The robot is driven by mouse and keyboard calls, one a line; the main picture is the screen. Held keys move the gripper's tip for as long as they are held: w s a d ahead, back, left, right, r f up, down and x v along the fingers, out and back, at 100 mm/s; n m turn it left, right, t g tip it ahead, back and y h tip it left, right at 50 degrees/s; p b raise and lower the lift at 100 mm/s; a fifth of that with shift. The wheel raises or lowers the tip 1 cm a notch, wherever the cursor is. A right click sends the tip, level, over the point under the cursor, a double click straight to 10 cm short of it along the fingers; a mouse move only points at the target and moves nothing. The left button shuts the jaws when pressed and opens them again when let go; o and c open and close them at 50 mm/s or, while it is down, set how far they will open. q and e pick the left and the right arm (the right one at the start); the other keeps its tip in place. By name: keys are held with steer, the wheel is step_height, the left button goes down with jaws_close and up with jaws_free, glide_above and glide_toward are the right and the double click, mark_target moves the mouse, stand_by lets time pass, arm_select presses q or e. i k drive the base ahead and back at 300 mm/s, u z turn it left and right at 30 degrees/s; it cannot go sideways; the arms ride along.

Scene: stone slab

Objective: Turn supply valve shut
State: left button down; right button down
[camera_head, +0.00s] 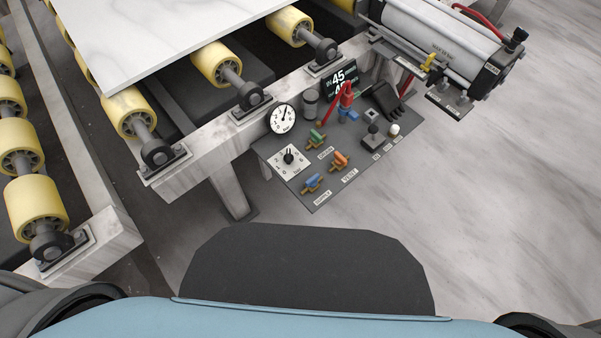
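A dark control panel (283,166) sits beside the roller frame at the centre. Several small valves are on it. The valve with the blue handle (314,181) is at the panel's near edge, and the label beside it seems to read SUPPLY, though the print is tiny. A valve with an orange handle (340,160) is to its upper right, and one with a green handle (317,138) is farther up. The exact handle angles are hard to tell. Neither of my grippers is in view.
The panel also carries a round gauge (283,118), a white-plated dial (289,160), a red lever (346,95), a black joystick (373,135) and a display (341,78). A pale slab (160,30) lies on yellow rollers (217,62) at left. Right floor is clear.

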mark_target(312, 182)
steer(key=u, duration=0.1)
steer(key=k, duration=0.9)
steer(key=z, duration=0.95)
steer(key=i, duration=0.6)
steer(key=z, duration=0.1)
